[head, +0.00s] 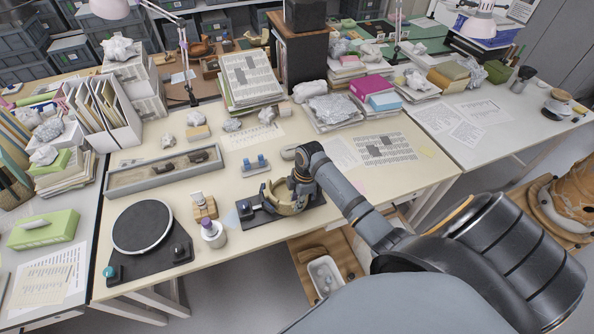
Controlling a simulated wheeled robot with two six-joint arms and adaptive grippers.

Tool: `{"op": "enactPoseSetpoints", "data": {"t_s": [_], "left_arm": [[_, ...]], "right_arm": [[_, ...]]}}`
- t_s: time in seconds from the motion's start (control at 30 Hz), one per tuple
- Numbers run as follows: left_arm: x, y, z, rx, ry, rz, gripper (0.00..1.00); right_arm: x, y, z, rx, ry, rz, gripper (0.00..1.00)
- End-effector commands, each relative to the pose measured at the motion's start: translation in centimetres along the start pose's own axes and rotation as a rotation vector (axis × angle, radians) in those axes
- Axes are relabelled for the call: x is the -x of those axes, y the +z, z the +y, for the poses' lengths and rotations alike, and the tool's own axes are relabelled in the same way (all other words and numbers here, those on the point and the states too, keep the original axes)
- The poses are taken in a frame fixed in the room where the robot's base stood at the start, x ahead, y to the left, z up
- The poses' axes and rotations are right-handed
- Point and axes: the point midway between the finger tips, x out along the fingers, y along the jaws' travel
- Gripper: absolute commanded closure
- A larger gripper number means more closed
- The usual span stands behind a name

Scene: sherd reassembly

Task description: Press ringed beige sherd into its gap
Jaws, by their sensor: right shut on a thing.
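A beige, partly built pot (284,209) stands on a black base plate (250,220) near the front of the table. My right gripper (299,195) comes in from the right and is at the pot's right side, shut on a small piece that I take to be the ringed beige sherd. The gripper covers most of that piece. I cannot tell whether the sherd sits flush in the gap. My left gripper is out of view.
A black turntable (142,226) stands at the front left, with a white-and-purple jar (214,235) beside it. A long grey tray (120,182) with dark sherds lies behind. Blue clamps (254,164) stand behind the pot. Papers and stacked books fill the back.

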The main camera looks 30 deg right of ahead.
Motion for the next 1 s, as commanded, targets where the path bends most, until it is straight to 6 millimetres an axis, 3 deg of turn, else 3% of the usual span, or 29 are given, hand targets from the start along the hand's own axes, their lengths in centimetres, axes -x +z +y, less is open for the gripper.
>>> {"op": "enactPoseSetpoints", "data": {"t_s": [1.0], "left_arm": [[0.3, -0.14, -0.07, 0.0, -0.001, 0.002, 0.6]], "right_arm": [[-0.2, 0.1, 0.67, 0.002, 0.001, 0.002, 1.0]]}}
